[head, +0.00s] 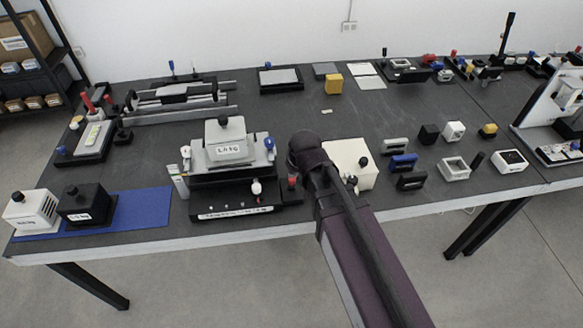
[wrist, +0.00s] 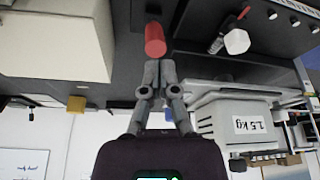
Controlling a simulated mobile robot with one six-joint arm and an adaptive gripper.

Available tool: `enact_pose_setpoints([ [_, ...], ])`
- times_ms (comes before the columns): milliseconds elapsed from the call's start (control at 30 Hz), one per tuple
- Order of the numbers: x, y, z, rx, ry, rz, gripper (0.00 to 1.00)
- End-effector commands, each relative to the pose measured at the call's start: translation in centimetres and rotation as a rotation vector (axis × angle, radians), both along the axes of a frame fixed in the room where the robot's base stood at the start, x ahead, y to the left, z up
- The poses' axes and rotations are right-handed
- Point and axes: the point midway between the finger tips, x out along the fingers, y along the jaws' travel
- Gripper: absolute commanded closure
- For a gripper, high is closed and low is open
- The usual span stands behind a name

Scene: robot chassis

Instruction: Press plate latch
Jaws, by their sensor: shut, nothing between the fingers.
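A white knob (head: 256,187) is at the fixture's front and also shows in the wrist view (wrist: 236,41). My gripper (wrist: 156,68) is shut and empty, its fingertips lined up with the red knob; whether they touch cannot be told. My arm hides the fingers in the head view.
A white box (head: 352,172) with a black knob stands just right of my arm. A blue mat (head: 140,208) with a white box (head: 32,212) and a black box (head: 86,204) lies to the left. Small parts are spread to the right; the table's middle is mostly clear.

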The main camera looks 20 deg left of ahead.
Motion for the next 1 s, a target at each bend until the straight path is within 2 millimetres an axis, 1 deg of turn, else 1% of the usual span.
enact_pose_setpoints([
  [33, -0.2, -0.2, 0.9, 0.001, -0.001, 0.000, 1.00],
  [100, -0.4, -0.4, 1.4, 0.001, -0.001, 0.000, 1.00],
  [400, -1.1, -1.3, 3.3, 0.002, -0.002, 0.000, 1.00],
  [600, -1.3, -1.5, 3.7, 0.002, -0.002, -0.001, 1.00],
  [1000, -1.2, -1.7, 3.7, 0.002, -0.002, -0.003, 1.00],
])
